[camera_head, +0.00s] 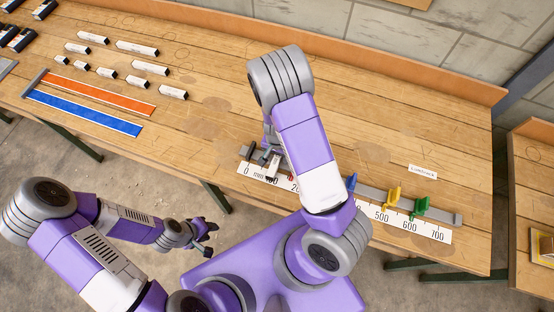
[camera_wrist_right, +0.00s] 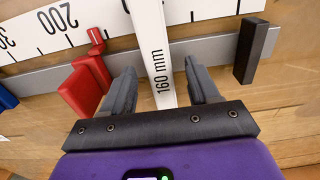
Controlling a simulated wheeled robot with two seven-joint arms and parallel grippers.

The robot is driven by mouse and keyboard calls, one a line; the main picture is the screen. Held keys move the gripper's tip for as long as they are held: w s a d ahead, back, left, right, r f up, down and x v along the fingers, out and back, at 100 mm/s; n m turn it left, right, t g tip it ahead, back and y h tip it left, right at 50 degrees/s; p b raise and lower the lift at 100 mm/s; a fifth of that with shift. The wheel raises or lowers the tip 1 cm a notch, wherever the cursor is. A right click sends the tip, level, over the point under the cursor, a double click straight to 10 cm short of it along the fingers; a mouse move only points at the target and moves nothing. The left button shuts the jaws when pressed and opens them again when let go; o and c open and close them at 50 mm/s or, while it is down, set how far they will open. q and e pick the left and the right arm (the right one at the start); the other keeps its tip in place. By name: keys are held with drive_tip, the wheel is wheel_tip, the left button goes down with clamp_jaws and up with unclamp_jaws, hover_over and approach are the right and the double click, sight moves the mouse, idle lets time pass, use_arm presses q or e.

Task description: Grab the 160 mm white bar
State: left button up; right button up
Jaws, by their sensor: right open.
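The white bar marked 160 mm (camera_wrist_right: 155,45) lies across the ruler and rail in the right wrist view. In the head view its end (camera_head: 274,166) shows near the ruler's zero end. My right gripper (camera_wrist_right: 160,70) is open, with one finger on each side of the bar; gaps show between bar and fingers. In the head view this gripper (camera_head: 265,153) is partly hidden by my right arm. My left gripper (camera_head: 210,240) is open and empty, off the front edge of the bench.
A red stop (camera_wrist_right: 88,85) and a dark end block (camera_wrist_right: 252,50) flank the bar on the grey rail (camera_wrist_right: 215,48). Yellow (camera_head: 393,197) and green (camera_head: 420,207) stops stand further along. Several labelled bars, an orange strip (camera_head: 100,92) and a blue strip (camera_head: 85,112) lie left.

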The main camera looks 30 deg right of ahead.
drive_tip(key=shift+f, duration=0.45)
clamp_jaws()
